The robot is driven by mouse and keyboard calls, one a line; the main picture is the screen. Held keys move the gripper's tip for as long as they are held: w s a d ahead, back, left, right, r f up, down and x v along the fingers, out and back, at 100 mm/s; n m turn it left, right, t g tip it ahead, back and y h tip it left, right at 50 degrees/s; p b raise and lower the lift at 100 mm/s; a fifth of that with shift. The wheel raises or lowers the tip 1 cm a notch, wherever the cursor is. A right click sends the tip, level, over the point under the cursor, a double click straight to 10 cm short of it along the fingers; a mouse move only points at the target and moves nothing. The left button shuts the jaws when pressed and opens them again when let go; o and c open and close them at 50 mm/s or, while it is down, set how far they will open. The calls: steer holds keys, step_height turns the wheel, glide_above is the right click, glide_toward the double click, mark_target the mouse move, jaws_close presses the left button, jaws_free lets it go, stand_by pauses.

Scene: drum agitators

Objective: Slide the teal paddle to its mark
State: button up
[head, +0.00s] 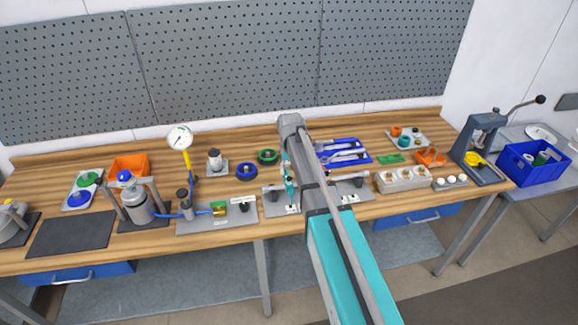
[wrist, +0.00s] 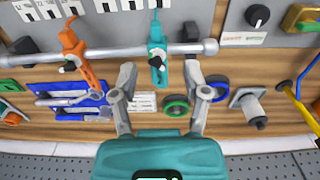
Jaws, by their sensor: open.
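The teal paddle (wrist: 157,48) hangs on a grey horizontal rod (wrist: 112,51), with a dark knob on its face. It stands near the rod's ball end at right in the wrist view. My gripper (wrist: 160,72) is open, with one finger on each side of the teal paddle and gaps to both. In the head view a teal piece that looks like the paddle (head: 290,188) shows beside my arm, which hides much of the rod. White marked strips (wrist: 122,4) lie by the paddle's far tip; which mark is the paddle's cannot be told.
An orange paddle (wrist: 75,45) sits on the same rod, to the left in the wrist view. A blue tray of tools (head: 345,152), a green ring (head: 267,156) and a blue ring (head: 246,171) are close by. A gauge (head: 180,138) stands farther left.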

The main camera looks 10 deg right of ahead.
steer(key=s+f+b, duration=0.4)
steer(key=s, duration=0.7)
steer(key=s+f+b, duration=0.4)
steer(key=s, duration=0.8)
steer(key=shift+s+f, duration=0.2)
steer(key=shift+f, duration=0.2)
steer(key=shift+a, duration=0.1)
